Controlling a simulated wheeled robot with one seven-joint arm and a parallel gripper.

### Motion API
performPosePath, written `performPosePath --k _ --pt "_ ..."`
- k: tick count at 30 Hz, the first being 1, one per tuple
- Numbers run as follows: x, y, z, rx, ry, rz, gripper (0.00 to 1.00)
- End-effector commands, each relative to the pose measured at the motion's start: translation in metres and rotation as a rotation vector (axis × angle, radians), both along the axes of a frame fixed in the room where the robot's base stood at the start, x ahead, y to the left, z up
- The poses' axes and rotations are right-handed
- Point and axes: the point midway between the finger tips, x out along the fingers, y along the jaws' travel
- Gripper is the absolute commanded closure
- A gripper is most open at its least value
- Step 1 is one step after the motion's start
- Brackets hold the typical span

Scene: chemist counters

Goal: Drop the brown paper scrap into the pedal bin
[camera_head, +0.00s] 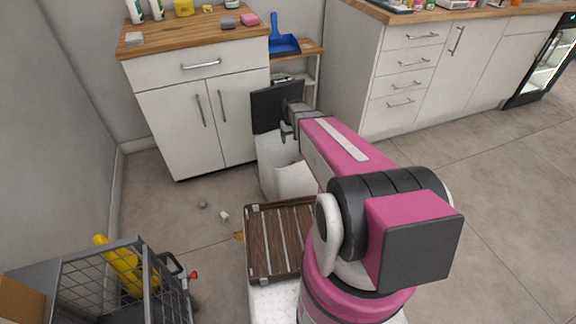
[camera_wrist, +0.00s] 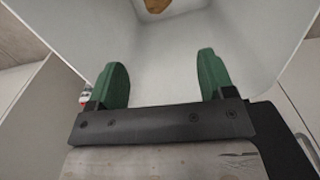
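The white pedal bin (camera_head: 277,178) stands beside the white cabinet, its dark lid (camera_head: 277,106) raised. My gripper (camera_head: 287,136) is over the bin's mouth, partly hidden by my arm. In the wrist view, my gripper (camera_wrist: 162,62) has its two green fingers wide apart with nothing between them. Beyond the fingertips is the pale inside of the bin (camera_wrist: 165,40). A brown piece (camera_wrist: 157,5), which looks like the paper scrap, lies inside it, apart from the fingers and cut off by the picture's top edge.
A brown slatted crate (camera_head: 272,240) is in front of the bin. Small crumpled bits (camera_head: 224,215) and a yellowish piece (camera_head: 239,236) lie on the floor. A wire basket (camera_head: 100,280) with yellow things stands at lower left. Floor at right is clear.

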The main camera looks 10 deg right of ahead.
Motion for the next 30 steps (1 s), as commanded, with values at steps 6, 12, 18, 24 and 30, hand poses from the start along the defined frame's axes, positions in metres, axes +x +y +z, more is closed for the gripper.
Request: performPosePath --k 6,12,18,24,30 --pt "0.0 0.0 0.002 0.0 0.0 0.0 0.25" --pt "-0.001 0.0 0.022 0.0 -0.002 0.0 0.25" --pt "-0.001 0.0 0.059 0.0 -0.002 0.0 0.25" --pt "0.0 0.0 0.089 0.0 -0.002 0.0 0.25" --pt "0.0 0.0 0.105 0.0 0.0 0.0 0.25"
